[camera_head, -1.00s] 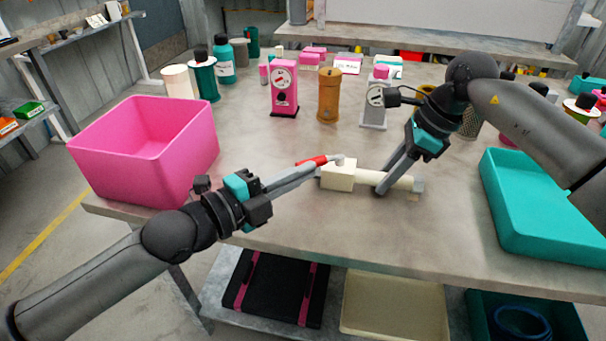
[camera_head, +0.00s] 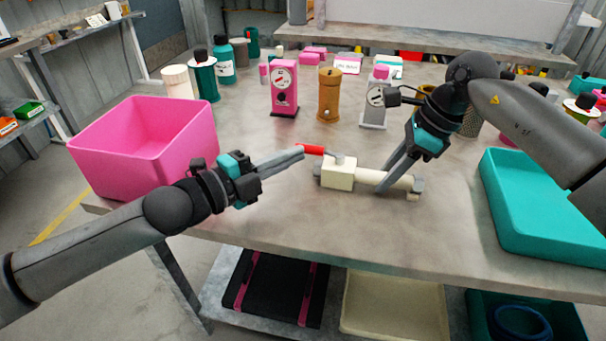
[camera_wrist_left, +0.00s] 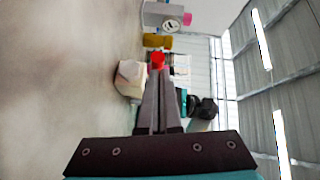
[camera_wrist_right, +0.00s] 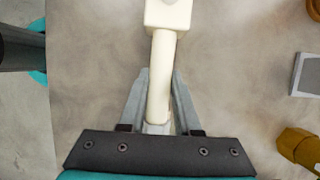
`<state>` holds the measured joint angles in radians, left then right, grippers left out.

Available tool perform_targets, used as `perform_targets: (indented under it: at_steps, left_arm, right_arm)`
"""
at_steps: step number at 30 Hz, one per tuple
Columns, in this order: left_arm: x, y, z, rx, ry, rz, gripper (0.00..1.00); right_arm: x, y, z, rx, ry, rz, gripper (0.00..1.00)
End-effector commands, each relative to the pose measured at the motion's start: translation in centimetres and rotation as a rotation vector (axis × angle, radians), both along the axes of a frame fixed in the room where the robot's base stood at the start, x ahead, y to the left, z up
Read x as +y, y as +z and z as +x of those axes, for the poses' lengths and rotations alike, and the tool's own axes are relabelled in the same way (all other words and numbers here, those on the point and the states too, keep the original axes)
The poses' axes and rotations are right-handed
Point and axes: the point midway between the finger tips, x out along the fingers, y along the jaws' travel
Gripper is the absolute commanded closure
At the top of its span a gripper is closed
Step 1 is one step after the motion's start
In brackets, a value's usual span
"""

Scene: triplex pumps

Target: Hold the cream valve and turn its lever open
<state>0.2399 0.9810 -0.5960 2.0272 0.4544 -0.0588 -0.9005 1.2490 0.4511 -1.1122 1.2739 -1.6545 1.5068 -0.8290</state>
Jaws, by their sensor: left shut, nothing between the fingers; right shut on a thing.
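The cream valve (camera_head: 338,174) lies on the table, with a block body, a pipe to the right and grey ends. Its lever has a red handle (camera_head: 312,149) that points left from the top of the body. My right gripper (camera_head: 384,188) is shut on the valve's pipe, which shows between its fingers in the right wrist view (camera_wrist_right: 158,90). My left gripper (camera_head: 300,152) is shut and empty, its tips at the free end of the red handle. In the left wrist view the red end (camera_wrist_left: 157,59) sits just beyond the fingertips; I cannot tell whether they touch.
A pink bin (camera_head: 140,150) stands at the left table edge and a teal tray (camera_head: 520,235) at the right. A pink gauge unit (camera_head: 284,88), an orange cylinder (camera_head: 329,95) and a grey gauge unit (camera_head: 374,108) stand behind the valve. The table in front is clear.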

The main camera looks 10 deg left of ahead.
Motion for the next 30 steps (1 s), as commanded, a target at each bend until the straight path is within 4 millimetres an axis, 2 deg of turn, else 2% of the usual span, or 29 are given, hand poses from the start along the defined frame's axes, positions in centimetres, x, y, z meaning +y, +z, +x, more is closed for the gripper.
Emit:
perform_targets:
  at_steps: [6,22,26,30]
  left_arm:
    - [0.4,-0.1,0.6,0.0,0.006,0.005,1.0]
    - [0.5,0.0,0.7,0.002,0.008,0.007,1.0]
    - [0.5,1.2,0.7,-0.002,0.007,0.009,1.0]
    - [0.4,3.9,0.7,-0.009,0.005,0.008,1.0]
  right_arm:
    - [0.1,0.1,-0.1,0.001,0.01,0.001,1.0]
    - [0.1,0.0,-0.2,0.003,0.014,0.0,1.0]
    - [0.1,0.0,-0.2,0.003,0.014,0.0,1.0]
    - [0.1,0.0,-0.2,0.003,0.012,0.0,1.0]
